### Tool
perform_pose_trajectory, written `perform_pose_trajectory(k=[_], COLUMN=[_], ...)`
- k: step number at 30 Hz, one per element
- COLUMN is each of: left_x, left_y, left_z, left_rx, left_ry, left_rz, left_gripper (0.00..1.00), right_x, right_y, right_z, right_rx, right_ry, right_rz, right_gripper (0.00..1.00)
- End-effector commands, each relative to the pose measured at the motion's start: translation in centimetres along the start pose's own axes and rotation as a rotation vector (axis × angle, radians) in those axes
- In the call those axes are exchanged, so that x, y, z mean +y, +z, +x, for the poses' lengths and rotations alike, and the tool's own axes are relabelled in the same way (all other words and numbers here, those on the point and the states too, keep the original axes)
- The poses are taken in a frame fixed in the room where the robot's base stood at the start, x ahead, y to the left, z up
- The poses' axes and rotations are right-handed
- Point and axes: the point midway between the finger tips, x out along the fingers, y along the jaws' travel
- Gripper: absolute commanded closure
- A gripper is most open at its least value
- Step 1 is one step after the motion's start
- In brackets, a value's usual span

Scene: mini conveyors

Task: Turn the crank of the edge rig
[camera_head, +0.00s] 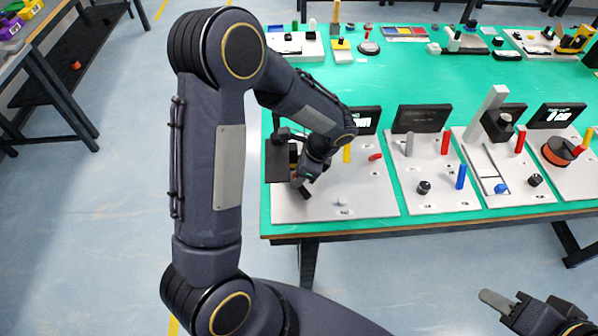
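The edge rig appears to be the pale board (355,200) at the left end of the green table, with a small dark display (366,120) at its back. My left gripper (304,190) is low over the left part of this board, beside a dark upright panel (277,160). The gripper and wrist cover what is there. I cannot make out the crank or whether the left fingers are open or shut on something. My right gripper (520,304) is at the bottom right, in front of the table and away from the rig. Its fingers look apart and empty.
The board also carries a yellow post (347,153), a red peg (375,157) and a white knob (342,200). More boards with knobs and posts stand to the right, one with a tall pale column (487,112). Green tabletop (400,75) is clear behind them.

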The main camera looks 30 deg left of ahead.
Motion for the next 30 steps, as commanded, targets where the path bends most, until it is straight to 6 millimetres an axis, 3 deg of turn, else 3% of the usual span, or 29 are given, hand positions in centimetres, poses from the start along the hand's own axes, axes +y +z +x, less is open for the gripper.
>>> perform_pose_trajectory(k=[8,21,30], left_x=[0.0,-0.1,0.0], left_y=[0.0,-0.1,0.0], left_z=[-0.2,-6.7,-7.8], left_rx=[0.001,0.001,0.001], left_ry=[-0.001,-0.003,0.001], left_rz=[-0.001,-0.001,0.0], left_gripper=[0.57,0.57,0.57], right_x=[0.0,0.1,0.1], right_y=[0.0,0.1,0.1], right_z=[0.0,0.3,0.3], right_rx=[0.0,0.0,0.0], right_ry=[0.0,0.0,0.0], right_rz=[0.0,0.0,0.0], right_gripper=[0.64,0.64,0.64])
